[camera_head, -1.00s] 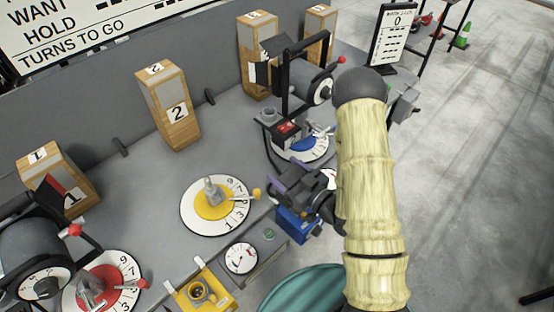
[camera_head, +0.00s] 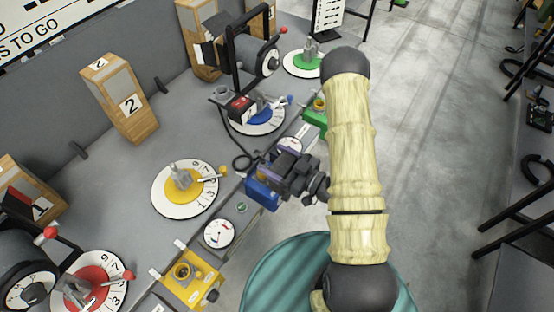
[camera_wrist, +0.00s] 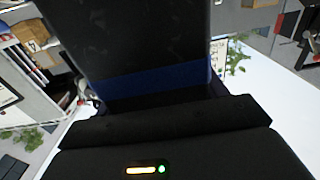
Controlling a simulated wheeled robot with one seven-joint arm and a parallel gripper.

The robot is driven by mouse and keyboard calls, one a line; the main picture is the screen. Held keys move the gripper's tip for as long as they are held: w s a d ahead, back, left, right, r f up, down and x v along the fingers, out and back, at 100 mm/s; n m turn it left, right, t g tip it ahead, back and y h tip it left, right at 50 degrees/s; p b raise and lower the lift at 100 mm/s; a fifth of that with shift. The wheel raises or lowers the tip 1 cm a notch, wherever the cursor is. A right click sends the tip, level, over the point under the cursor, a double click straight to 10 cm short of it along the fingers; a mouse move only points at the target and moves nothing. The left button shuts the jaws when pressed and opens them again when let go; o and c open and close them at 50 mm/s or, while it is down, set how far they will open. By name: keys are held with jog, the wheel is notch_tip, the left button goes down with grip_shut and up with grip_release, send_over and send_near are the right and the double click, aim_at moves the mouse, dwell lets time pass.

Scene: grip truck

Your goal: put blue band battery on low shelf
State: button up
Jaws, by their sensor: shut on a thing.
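The blue band battery (camera_wrist: 150,78) fills the upper middle of the wrist view as a dark block with a blue band across it. My gripper (camera_wrist: 155,108) is shut on it. In the head view my gripper (camera_head: 282,170) is by the bench's front edge, over or beside a blue fixture (camera_head: 261,193). The battery is hard to make out there against the dark gripper. I cannot tell whether it touches the fixture. A dark rack (camera_head: 541,117) with items stands at the right edge; I cannot tell whether it holds the low shelf.
The grey bench (camera_head: 150,158) carries dials, winches and wooden blocks (camera_head: 122,98). A yellow fixture (camera_head: 193,283) and a green fixture (camera_head: 316,117) sit along its front edge. A teal round thing (camera_head: 272,272) is below my arm. The grey floor (camera_head: 430,130) between bench and rack is open.

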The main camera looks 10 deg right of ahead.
jog(key=shift+w, duration=0.1)
jog(key=w+d+f+m+t+h, duration=0.1)
jog(key=w+d+m+t+h, duration=0.4)
jog(key=w, duration=0.8)
jog(key=d+m+h, duration=0.1)
jog(key=d+h, duration=0.1)
jog(key=h, duration=0.1)
jog(key=shift+w, duration=0.15)
jog(key=shift+f, duration=0.2)
